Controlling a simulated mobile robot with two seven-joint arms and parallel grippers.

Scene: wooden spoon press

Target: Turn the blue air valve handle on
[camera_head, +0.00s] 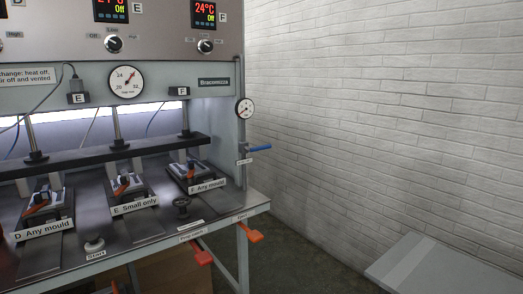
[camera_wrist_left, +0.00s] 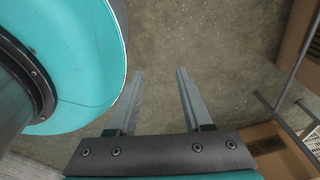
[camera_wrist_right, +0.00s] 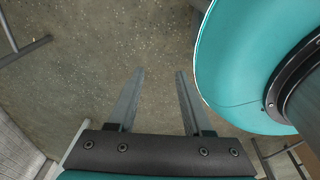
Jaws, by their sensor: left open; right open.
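The blue air valve handle (camera_head: 259,148) sticks out to the right from the side post of the press (camera_head: 227,130). It lies about level, below a small round gauge (camera_head: 245,107). Neither gripper shows in the head view. My left gripper (camera_wrist_left: 157,72) is open and empty over bare floor in the left wrist view. My right gripper (camera_wrist_right: 159,72) is open and empty over bare floor in the right wrist view. Both are well apart from the handle.
The press bench (camera_head: 160,235) holds several mould stations. Orange levers (camera_head: 249,232) jut from its front edge. A white brick wall (camera_head: 390,90) stands to the right. A grey flat-topped object (camera_head: 440,265) is at the lower right. Cardboard boxes (camera_wrist_left: 270,148) and metal legs show in the left wrist view.

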